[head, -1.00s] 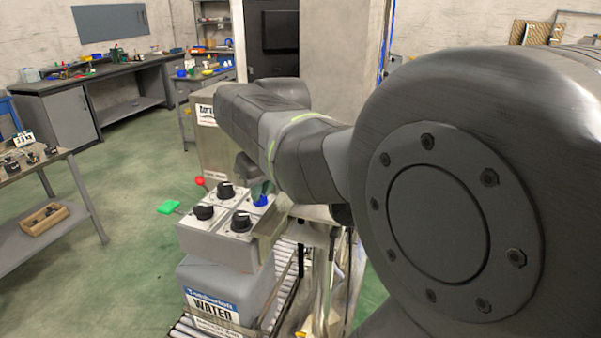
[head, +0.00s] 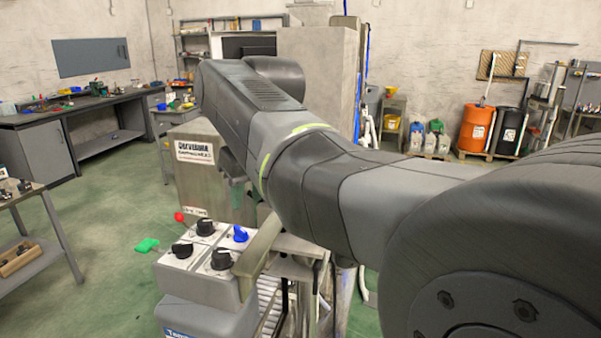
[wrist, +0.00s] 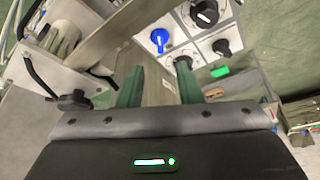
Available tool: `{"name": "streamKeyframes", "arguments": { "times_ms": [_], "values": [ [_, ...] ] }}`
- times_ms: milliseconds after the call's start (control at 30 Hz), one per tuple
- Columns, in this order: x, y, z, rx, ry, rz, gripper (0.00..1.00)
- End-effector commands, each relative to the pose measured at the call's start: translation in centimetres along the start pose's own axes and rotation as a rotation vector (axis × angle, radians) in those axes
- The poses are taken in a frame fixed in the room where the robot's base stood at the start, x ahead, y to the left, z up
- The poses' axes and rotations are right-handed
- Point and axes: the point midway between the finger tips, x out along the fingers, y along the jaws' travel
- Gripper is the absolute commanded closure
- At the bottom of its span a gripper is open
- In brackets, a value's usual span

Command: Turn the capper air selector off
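A light grey control box (head: 200,290) carries one blue selector knob (head: 240,234) and several black knobs, including front (head: 221,259), left (head: 182,250) and back (head: 205,227) ones. No label tells me which knob is the capper air selector. In the wrist view the blue knob (wrist: 160,38) has a white mark, and black knobs (wrist: 205,12) (wrist: 221,47) (wrist: 183,62) stand around it. My gripper (wrist: 158,78) is open and empty, its green fingers apart. The right fingertip appears close to one black knob; contact is unclear. My arm hides part of the gripper in the head view.
A red ball-ended part (head: 180,217) and a green part (head: 147,245) stick out by the box. A labelled cabinet (head: 200,165) is behind. Green floor is open at left.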

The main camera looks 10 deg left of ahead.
Motion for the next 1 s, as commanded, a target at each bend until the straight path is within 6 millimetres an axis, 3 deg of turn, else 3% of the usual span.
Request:
{"name": "streamKeyframes", "arguments": {
  "times_ms": [200, 400, 767, 1000],
  "values": [
    [-3.6, 0.1, -0.1, 0.001, 0.002, 0.001, 0.68],
    [-4.6, 0.0, 0.0, 0.001, 0.0, 0.0, 0.68],
    [-4.3, 0.0, 0.0, 0.001, -0.002, 0.0, 0.68],
    [-1.2, 0.0, 0.1, 0.0, -0.006, -0.002, 0.68]
  ]
}}
